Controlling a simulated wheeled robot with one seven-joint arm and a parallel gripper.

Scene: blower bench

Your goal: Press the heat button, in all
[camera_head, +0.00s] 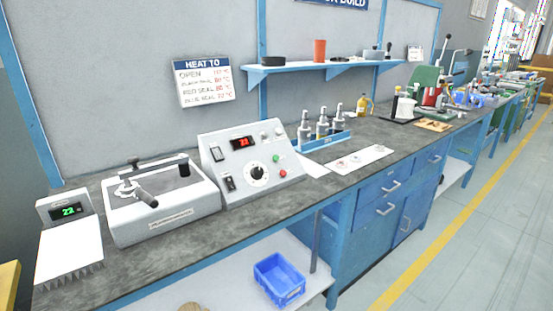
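A pale grey control box (249,164) with a sloped front stands on the bench. It has a red-lit display (243,142) that seems to read 22, a round dial (258,173), a green button (276,158), a red button (282,173), black switches (230,184) at its left and small pale knobs at its upper right. Its labels are too small to read, so I cannot tell which button is heat. Left of it is a grey machine (163,215) with a black handle on top. My gripper is not in view.
A white unit with a green display (68,211) reading 22 stands at the far left. A "HEAT TO" temperature sign (204,80) hangs above. A blue rack (325,142) of bottles and a white sheet (359,159) lie to the right. The front bench edge is clear.

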